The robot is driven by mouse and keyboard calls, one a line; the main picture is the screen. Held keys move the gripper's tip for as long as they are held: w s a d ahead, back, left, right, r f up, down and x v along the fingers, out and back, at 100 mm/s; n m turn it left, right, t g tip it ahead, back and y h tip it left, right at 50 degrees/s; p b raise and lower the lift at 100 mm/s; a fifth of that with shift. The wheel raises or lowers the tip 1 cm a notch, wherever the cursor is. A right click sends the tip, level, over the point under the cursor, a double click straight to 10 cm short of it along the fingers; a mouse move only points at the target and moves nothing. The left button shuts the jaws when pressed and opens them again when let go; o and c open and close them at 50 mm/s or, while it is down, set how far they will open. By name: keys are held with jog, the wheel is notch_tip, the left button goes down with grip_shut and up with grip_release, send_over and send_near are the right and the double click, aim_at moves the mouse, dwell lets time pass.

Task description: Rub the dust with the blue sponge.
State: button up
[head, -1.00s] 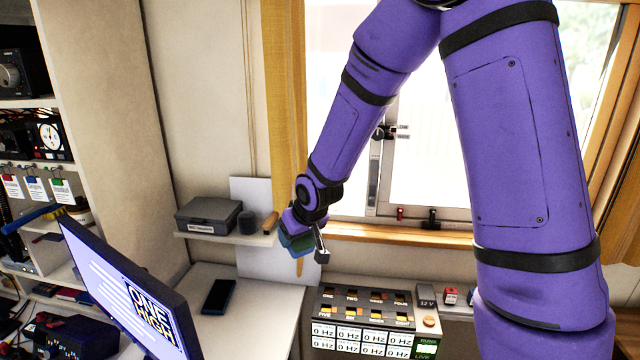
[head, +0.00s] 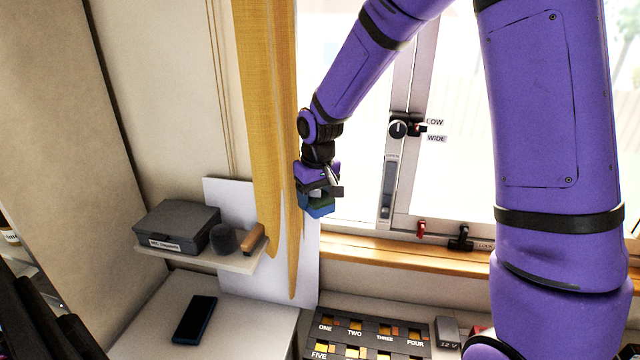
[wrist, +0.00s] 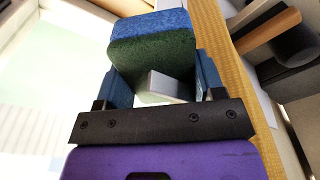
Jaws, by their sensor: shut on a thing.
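The blue sponge (head: 320,209) has a blue layer and a dark green layer. My gripper (head: 318,190) is shut on it and holds it in the air in front of the window, just right of the yellow curtain. In the wrist view the sponge (wrist: 150,48) sits between the two blue fingers of my gripper (wrist: 163,82), its blue layer farthest from the palm. I cannot make out any dust in either view.
A small shelf (head: 240,264) left of the curtain (head: 262,120) bears a grey case (head: 178,226), a dark cylinder and a wooden-handled item. Below are a phone (head: 195,319) on the white desk and a switch panel (head: 365,335). Window knob (head: 398,128) and latches lie right of my gripper.

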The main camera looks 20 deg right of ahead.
jog(key=shift+w+d+f, duration=0.15)
jog(key=shift+w+f, duration=0.05)
jog(key=shift+f, duration=2.3)
